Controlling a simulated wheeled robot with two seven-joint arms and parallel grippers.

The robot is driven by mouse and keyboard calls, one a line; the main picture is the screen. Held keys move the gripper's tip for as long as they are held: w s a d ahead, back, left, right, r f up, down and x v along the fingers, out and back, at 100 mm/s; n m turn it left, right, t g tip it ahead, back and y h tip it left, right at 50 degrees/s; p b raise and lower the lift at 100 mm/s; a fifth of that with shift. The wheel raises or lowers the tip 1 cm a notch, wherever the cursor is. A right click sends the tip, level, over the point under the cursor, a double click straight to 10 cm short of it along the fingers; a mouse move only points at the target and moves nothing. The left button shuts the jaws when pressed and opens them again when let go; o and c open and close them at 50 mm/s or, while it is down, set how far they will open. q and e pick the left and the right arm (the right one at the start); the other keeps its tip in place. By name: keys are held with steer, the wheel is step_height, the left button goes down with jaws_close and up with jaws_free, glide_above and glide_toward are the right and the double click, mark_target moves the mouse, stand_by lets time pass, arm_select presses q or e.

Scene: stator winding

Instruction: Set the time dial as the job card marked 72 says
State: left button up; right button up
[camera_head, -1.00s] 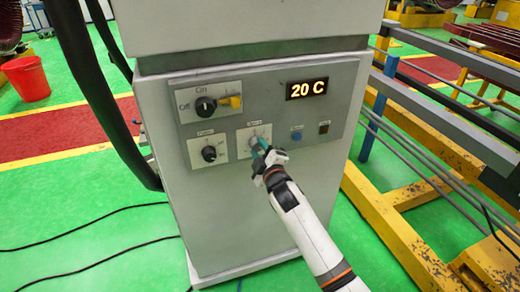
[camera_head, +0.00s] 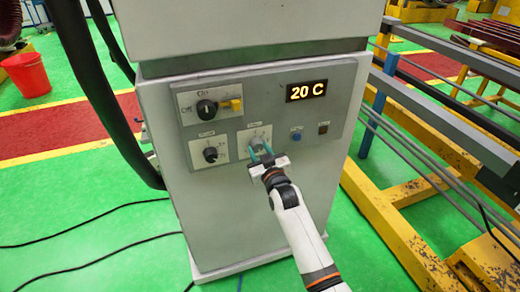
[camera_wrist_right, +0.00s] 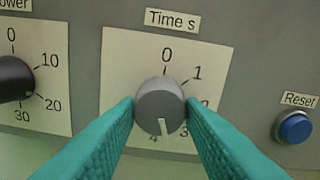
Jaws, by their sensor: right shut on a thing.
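The time dial (camera_wrist_right: 160,106) is a round grey knob on a white plate labelled "Time s". Its white pointer line points down, between the 3 and 4 marks. The teal fingers of my right gripper (camera_wrist_right: 160,120) are on either side of the knob, shut on it; the left finger partly covers the scale. In the head view, my right gripper (camera_head: 261,154) reaches the same dial (camera_head: 257,143) from below. My left gripper is not in view. No job card shows.
The grey cabinet (camera_head: 240,225) has a power dial (camera_head: 210,154) left of the time dial. A blue reset button (camera_wrist_right: 295,127) is to the right. The on/off switch (camera_head: 206,107) and a display reading 20 C (camera_head: 307,91) are above. Yellow racks stand at the right.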

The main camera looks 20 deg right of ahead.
steer(key=shift+f+m+p, duration=0.1)
steer(key=shift+m+p, duration=0.35)
steer(key=shift+m, duration=1.45)
steer(key=o, duration=1)
steer(key=s+b, duration=0.1)
steer(key=s, duration=1.1)
steer(key=shift+d+b, duration=0.2)
steer(key=shift+b, duration=0.2)
